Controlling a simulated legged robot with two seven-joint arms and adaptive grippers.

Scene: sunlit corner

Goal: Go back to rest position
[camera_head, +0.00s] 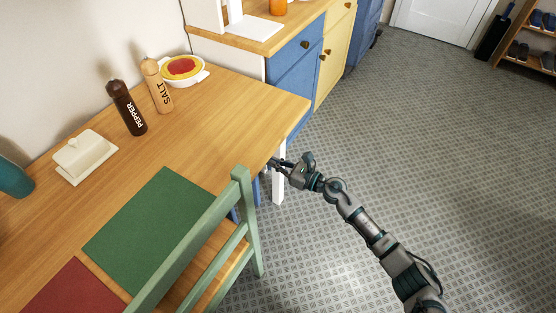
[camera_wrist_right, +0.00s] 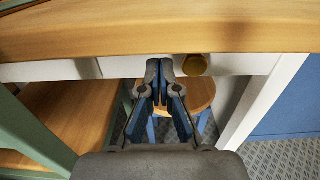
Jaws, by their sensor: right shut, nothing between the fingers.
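My right gripper (camera_head: 273,163) is at the right edge of the wooden table (camera_head: 215,120), its arm coming up from the lower right. In the right wrist view the right gripper (camera_wrist_right: 163,75) is shut and empty, its fingers pointing at the table's edge, where a brass knob (camera_wrist_right: 195,65) sits just to the right of the fingertips. I cannot tell whether the fingertips touch the table's front. My left gripper is not in view.
A green chair (camera_head: 240,195) stands close to the left of my right gripper. A stool (camera_wrist_right: 192,97) is under the table. Pepper mill (camera_head: 126,108), salt mill (camera_head: 156,86), butter dish (camera_head: 85,155) and bowl (camera_head: 198,78) stand on the table. Open floor (camera_head: 430,150) lies right.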

